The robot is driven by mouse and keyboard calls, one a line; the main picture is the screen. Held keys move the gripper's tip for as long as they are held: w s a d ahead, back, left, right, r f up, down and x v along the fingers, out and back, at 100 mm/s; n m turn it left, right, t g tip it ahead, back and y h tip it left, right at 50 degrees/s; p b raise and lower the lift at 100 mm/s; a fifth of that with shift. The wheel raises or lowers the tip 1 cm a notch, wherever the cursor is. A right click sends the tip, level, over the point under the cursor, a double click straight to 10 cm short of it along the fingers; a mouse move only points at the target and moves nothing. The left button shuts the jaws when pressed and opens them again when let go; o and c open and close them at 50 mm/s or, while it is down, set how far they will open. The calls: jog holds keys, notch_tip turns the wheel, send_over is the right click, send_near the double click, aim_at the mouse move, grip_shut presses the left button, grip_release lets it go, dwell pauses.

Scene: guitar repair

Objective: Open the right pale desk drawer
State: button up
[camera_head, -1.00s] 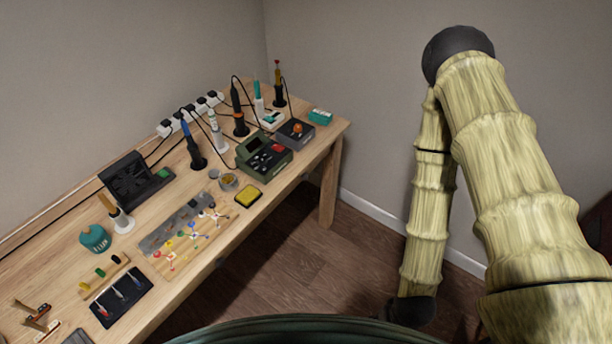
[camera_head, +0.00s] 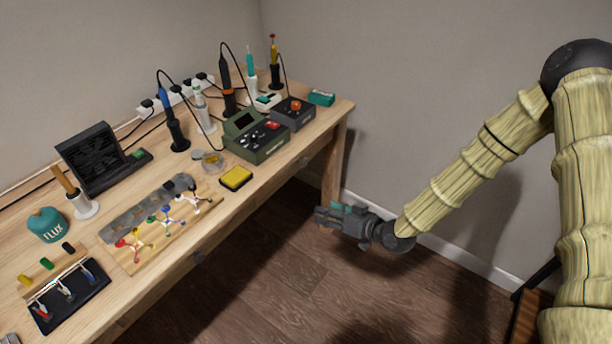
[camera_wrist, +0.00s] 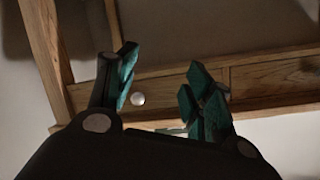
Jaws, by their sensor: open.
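The pale wooden desk (camera_head: 215,215) stands along the wall at left, and its drawers look shut. The right drawer (camera_wrist: 165,88) shows upside down in the wrist view, beside the desk leg. Its round knob (camera_wrist: 138,98) appears between my fingers, with a gap in front of them. In the head view the right drawer's small dark knob (camera_head: 303,161) is under the desk's front edge. My gripper (camera_head: 322,214) is open and empty, low over the floor in front of the right desk leg. It also shows in the wrist view (camera_wrist: 165,80), its teal fingertips apart.
A second knob (camera_head: 198,256) sits on the drawer farther left. Soldering tools, a green device (camera_head: 256,138), a yellow sponge (camera_head: 236,177) and a board with clips (camera_head: 165,220) crowd the desktop. The floor (camera_head: 250,285) before the desk is clear.

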aim_at(306, 164)
jog(key=w+d+r+n+t+y+b, duration=0.1)
jog(key=w+r+n+y+b, duration=0.15)
jog(key=w, duration=0.25)
jog(key=w+r+n+t+y+b, duration=0.1)
jog(key=w+r+y+b, duration=0.1)
jog(key=w+r+b, duration=0.15)
jog(key=shift+h, duration=0.25)
jog(key=x, duration=0.7)
jog(key=f+x, duration=0.1)
jog(key=x, duration=0.3)
jog(key=shift+w+d+b, duration=0.25)
jog(key=shift+w+b, duration=0.1)
grip_shut()
